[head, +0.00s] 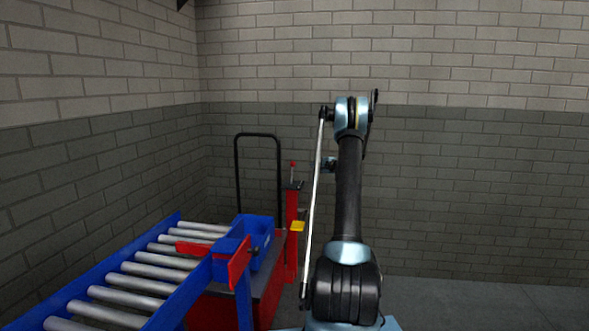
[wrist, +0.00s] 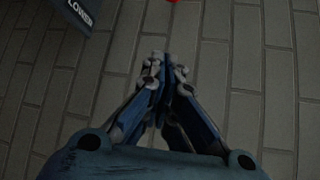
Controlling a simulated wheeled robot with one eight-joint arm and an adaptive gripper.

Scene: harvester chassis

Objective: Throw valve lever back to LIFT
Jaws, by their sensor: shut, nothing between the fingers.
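The valve lever (head: 292,170) has a red knob and stands about upright on top of a red post (head: 291,235) in the head view. In the wrist view, a red piece (wrist: 172,1), likely the knob, is cut off at the top edge. A dark plate (wrist: 88,12) marked "LOWER" shows at the upper left there. My gripper (wrist: 162,65) is shut and empty, with its fingertips apart from the red piece and the plate. In the head view my arm stands right of the post, and my fingertips cannot be made out.
A roller conveyor (head: 82,292) with blue rails and a red stop (head: 239,263) is at the left. A blue bin (head: 257,228) sits at its end. A red cart with a black hoop handle (head: 258,135) and a yellow pad (head: 298,226) stand near the post. Floor at the right is clear.

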